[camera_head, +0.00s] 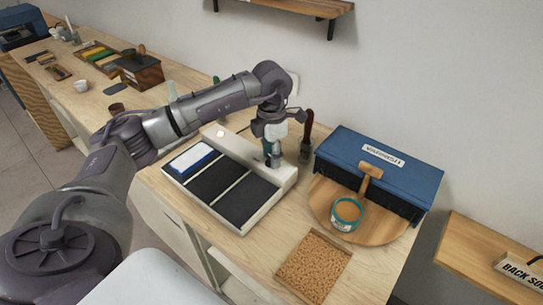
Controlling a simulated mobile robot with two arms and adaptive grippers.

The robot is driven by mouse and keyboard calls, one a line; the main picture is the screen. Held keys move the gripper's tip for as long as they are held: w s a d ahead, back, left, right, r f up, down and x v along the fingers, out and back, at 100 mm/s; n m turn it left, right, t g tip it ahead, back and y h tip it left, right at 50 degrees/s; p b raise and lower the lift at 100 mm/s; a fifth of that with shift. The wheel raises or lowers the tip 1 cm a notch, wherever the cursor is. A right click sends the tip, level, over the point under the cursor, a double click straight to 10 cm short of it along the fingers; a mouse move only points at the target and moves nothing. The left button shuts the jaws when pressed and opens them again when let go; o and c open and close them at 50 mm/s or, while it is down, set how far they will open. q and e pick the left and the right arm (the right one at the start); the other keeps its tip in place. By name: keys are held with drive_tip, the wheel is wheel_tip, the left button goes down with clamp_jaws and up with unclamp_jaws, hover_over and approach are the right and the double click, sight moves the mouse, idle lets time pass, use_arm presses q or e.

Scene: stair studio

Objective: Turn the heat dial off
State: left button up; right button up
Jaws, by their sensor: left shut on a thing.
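A cream warming unit (283,176) sits on the wooden worktop. It has three panels on top: one blue-and-white at the left and two black. A small pale round light or knob (221,131) shows at its back left. My left arm reaches across from the left, and my left gripper (273,158) points down at the unit's back right. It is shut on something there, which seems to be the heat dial. The fingers largely hide the dial, so its setting cannot be read. My right gripper is not in view.
A dark bottle-like item (306,145) stands close right of the gripper. Beyond it are a blue box labelled "VARNISH" (400,185), a round wooden board (375,229) with a teal tin (347,214), and a cork-like tray (314,266) in front.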

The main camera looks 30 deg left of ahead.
use_arm(q)
drive_tip(key=n, duration=0.4)
drive_tip(key=shift+n+b, duration=0.3)
drive_tip(key=shift+b, duration=0.05)
drive_tip(key=n, duration=0.4)
drive_tip(key=shift+r+n, duration=0.1)
drive_tip(key=shift+n, duration=0.2)
drive_tip(key=o, duration=1.1)
wheel_tip(320, 180, up, 12)
idle(0.4)
